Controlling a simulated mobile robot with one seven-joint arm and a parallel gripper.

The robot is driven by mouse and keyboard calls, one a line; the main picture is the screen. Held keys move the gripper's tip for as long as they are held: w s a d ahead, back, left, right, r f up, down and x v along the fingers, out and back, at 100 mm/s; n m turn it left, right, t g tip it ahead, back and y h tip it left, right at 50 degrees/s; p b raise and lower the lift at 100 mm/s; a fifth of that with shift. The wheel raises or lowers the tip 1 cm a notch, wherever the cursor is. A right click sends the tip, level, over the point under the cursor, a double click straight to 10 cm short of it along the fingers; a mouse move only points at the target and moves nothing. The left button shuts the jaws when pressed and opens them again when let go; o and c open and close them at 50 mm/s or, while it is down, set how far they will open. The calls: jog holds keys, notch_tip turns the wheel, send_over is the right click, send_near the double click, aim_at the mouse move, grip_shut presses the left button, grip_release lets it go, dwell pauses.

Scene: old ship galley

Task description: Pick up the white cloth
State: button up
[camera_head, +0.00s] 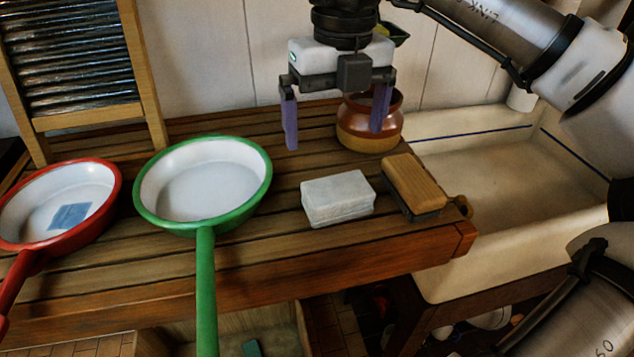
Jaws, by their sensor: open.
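The white cloth (338,198) looks like a folded, thick pale block. It lies flat on the slatted wooden counter (290,250), near its front edge, between the green-rimmed pan and a wooden brush. My gripper (336,132) hangs above the counter, fingers pointing down. It is open and empty, with its two purple-grey fingers wide apart. It is above and behind the cloth in the picture and does not touch it. The cloth is in full view.
A wooden brush (413,185) lies close to the cloth's right. A brown pot (370,128) stands behind, partly covered by my right finger. A green-rimmed pan (205,185) and a red-rimmed pan (60,205) are left. A sink (480,160) is right; a washboard (70,60) leans behind.

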aim_at(338, 187)
jog(key=f, duration=0.5)
jog(key=f+p, duration=0.1)
jog(key=f, duration=0.2)
jog(key=shift+d, duration=0.4)
jog(key=shift+w+a+f+p, duration=0.15)
jog(key=shift+f+p, duration=0.45)
jog(key=shift+f, duration=0.8)
jog(key=shift+w+d+f+p, duration=0.15)
jog(key=shift+f+p, duration=0.45)
jog(key=shift+f, duration=0.8)
jog(key=shift+a, duration=0.1)
jog(key=c, duration=0.6)
jog(key=shift+c, duration=0.2)
jog(key=shift+r, duration=0.15)
notch_tip(338, 187, up, 10)
jog(key=shift+f+b, duration=0.1)
jog(key=shift+b, duration=1.05)
